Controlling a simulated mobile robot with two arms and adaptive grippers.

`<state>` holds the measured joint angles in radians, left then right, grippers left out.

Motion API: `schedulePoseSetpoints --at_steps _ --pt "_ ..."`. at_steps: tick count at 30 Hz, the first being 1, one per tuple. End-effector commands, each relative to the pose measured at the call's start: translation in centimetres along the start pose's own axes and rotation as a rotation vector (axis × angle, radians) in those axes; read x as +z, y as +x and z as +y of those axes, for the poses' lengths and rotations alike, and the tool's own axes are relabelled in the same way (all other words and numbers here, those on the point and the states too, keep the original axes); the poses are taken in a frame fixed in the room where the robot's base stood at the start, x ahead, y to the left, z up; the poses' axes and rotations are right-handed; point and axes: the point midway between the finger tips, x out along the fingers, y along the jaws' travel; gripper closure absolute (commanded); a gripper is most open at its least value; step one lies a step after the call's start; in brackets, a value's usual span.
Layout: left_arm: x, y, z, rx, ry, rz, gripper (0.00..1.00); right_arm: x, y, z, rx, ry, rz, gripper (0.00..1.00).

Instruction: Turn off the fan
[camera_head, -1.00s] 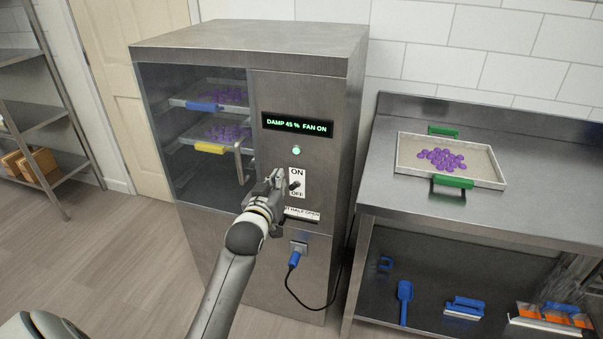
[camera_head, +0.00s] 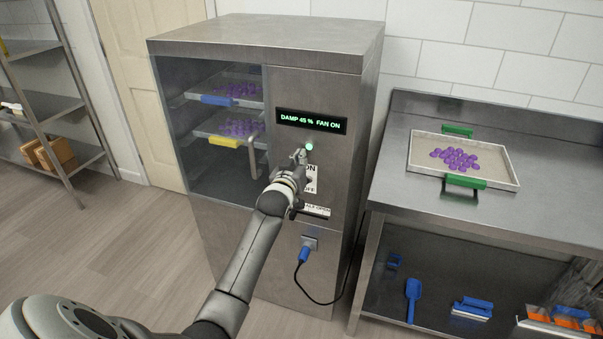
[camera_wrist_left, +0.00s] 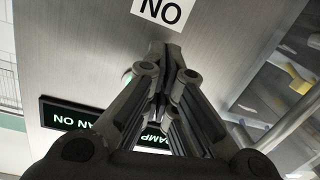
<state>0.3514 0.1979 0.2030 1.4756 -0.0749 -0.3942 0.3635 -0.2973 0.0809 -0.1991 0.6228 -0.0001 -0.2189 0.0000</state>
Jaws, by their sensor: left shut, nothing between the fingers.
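The steel cabinet (camera_head: 290,225) holds the fan control. Its display (camera_head: 311,121) reads "DAMP 45 % FAN ON", and a green lamp (camera_head: 309,146) glows below it. The white ON/OFF switch plate (camera_head: 311,185) sits under the lamp, partly hidden by my left gripper; the switch lever's position is unclear. My left gripper (camera_head: 300,157) is shut and empty, at the plate's upper left, just below the lamp. In the left wrist view the closed fingertips (camera_wrist_left: 166,50) point towards the plate (camera_wrist_left: 158,12), which appears upside down with its ON lettering. Contact cannot be told. My right gripper is not in view.
Left of the switch is the cabinet's glass door with a handle (camera_head: 252,158) and trays inside. A blue plug (camera_head: 304,255) with a black cable is below. A steel table (camera_head: 390,180) with a gummy tray (camera_head: 493,176) stands at right.

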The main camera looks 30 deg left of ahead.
Motion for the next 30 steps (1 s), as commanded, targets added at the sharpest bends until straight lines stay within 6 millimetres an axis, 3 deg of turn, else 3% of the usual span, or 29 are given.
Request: schedulePoseSetpoints --at_steps 1,4,10,23,30 --pt "-0.1 0.7 0.0 -0.001 0.000 0.000 1.00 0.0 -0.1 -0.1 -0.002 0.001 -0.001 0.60" --pt "1.8 -0.1 0.0 -0.001 0.000 -0.006 1.00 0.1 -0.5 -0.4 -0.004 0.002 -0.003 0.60" --pt "3.5 -0.7 0.0 -0.001 0.000 -0.001 1.00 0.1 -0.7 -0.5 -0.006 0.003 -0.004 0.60" --pt "3.8 -0.8 0.0 0.000 0.000 0.000 1.00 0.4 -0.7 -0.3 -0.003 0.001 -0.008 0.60" --pt "4.3 -0.9 -0.1 0.006 -0.003 0.027 1.00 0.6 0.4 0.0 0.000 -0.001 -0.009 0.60"
